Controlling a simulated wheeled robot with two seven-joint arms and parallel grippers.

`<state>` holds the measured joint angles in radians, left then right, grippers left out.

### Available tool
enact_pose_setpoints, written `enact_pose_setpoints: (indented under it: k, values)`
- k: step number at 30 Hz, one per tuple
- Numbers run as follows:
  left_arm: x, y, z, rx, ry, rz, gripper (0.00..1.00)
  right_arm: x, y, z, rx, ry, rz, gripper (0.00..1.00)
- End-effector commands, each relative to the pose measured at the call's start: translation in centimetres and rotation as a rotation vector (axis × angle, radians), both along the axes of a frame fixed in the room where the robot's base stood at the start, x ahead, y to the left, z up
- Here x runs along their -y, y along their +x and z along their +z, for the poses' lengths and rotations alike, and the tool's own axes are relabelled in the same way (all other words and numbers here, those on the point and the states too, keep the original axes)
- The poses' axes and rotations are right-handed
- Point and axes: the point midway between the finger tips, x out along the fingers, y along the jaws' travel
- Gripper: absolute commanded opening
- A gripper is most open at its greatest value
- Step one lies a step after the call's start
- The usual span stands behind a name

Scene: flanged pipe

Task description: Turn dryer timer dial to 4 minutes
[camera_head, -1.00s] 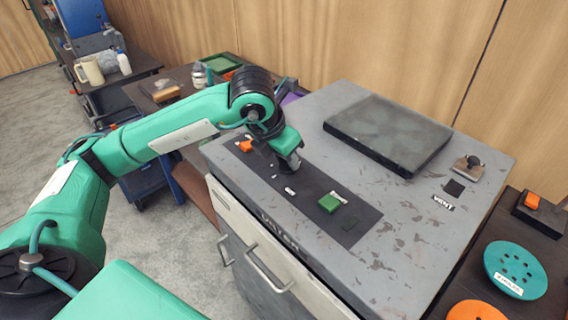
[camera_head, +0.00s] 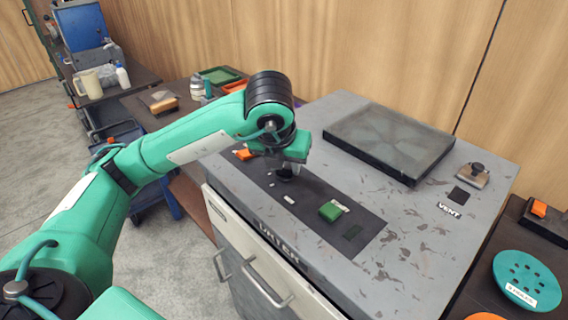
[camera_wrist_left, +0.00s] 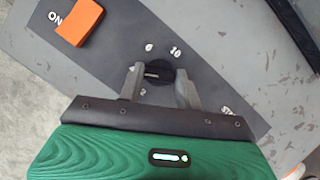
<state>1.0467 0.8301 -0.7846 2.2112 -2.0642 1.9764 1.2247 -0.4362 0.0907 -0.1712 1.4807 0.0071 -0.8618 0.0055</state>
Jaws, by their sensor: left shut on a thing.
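The dryer timer dial (camera_wrist_left: 158,86) is a black knob with a light pointer line, set in the dark control strip. In the left wrist view, the marks 2, 6 and 10 show around it. My left gripper (camera_wrist_left: 160,84) is shut on the dial, one finger on each side. The pointer lies roughly sideways in that view; the 4 mark does not show clearly. In the head view, my left gripper (camera_head: 286,172) is over the strip and hides most of the dial. My right gripper is not in view.
An orange ON switch (camera_wrist_left: 80,22) sits beside the dial, and a green button (camera_head: 331,211) is farther along the strip (camera_head: 310,197). A dark lid panel (camera_head: 385,145) and a vent knob (camera_head: 475,172) are on the dryer top.

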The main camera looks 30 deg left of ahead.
Motion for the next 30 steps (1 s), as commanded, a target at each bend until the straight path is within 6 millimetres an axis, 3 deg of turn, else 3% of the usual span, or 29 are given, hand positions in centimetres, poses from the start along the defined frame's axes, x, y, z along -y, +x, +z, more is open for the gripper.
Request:
enact_pose_setpoints:
  k: [8,9,12,23,30]
  values:
    - [0.0,0.0,0.1,0.001,0.000,0.001,0.12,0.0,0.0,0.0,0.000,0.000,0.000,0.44]
    - [0.0,0.0,0.1,0.001,0.000,0.001,0.40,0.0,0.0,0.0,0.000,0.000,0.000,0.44]
    - [0.0,0.0,0.1,0.001,0.000,0.000,0.56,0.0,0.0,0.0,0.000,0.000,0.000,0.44]
    - [0.0,-0.1,0.5,0.001,0.000,-0.001,0.56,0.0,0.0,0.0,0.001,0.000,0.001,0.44]
    - [0.2,-1.3,3.7,0.005,0.001,-0.001,0.56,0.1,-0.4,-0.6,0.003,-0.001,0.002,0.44]
